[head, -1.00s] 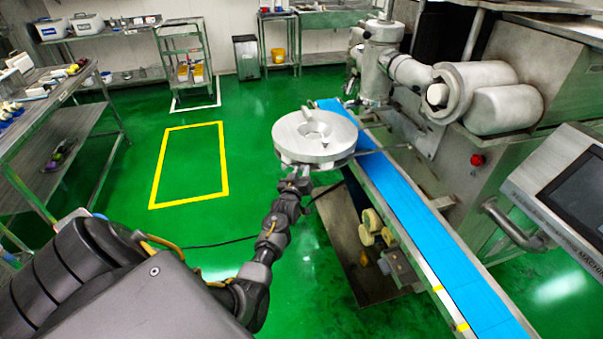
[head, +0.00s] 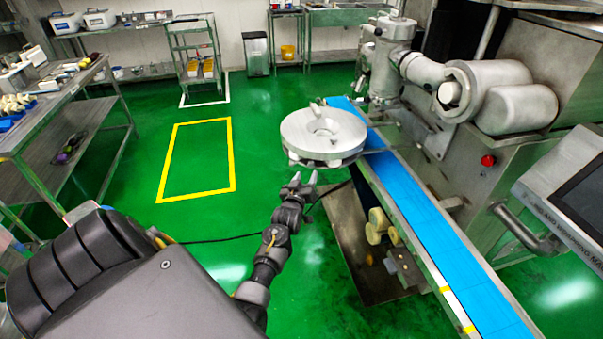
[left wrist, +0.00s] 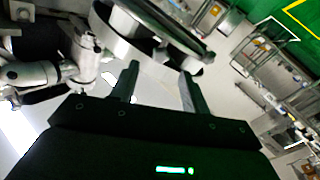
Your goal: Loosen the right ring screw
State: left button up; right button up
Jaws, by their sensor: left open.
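A round metal disc with a central opening (head: 345,124) is held out beside the blue conveyor, at the encrusting machine (head: 384,75). A small upright part (head: 313,107) stands at the disc's far rim. I cannot tell which part is the right ring screw. My left gripper (head: 304,177) is open and empty, below the near side of the disc and apart from it, fingers pointing up. In the left wrist view, the open fingers (left wrist: 160,70) point toward the underside of the disc assembly (left wrist: 120,45). My right gripper is out of view.
The blue conveyor belt (head: 425,215) runs along the right of the disc. A control panel (head: 570,185) and a red button (head: 488,160) are further right. Pale rollers (head: 378,226) sit below the belt. Green floor left of the disc is open.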

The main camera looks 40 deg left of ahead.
pick_arm(q)
jog(key=v, duration=0.6)
jog(key=shift+b, duration=0.35)
jog(key=s+d+f+m+g+h, duration=0.25)
jog(key=d+f, duration=0.35)
jog(key=f, duration=0.6)
jog(key=s+d+f+m+g+h, duration=0.25)
jog(key=d+f, duration=0.25)
jog(key=f, duration=0.8)
jog(key=s+d+f+m+g+h, duration=0.2)
jog(key=s+d+f+g, duration=0.15)
jog(key=s+f, duration=0.5)
jog(key=s+d+f+m+g, duration=0.1)
jog(key=s+f, duration=0.4)
jog(key=s, duration=0.7)
jog(key=s+d+f+m+g, duration=0.1)
jog(key=s+d+f+g, duration=0.1)
jog(key=s, duration=1)
jog(key=s+d+f+m+g, duration=0.1)
jog(key=s+f+m+g, duration=0.1)
jog(key=s+f+g, duration=0.2)
jog(key=s+f, duration=0.3)
jog(key=s, duration=0.5)
jog(key=shift+d+f+h, duration=0.3)
jog(key=shift+f, duration=0.05)
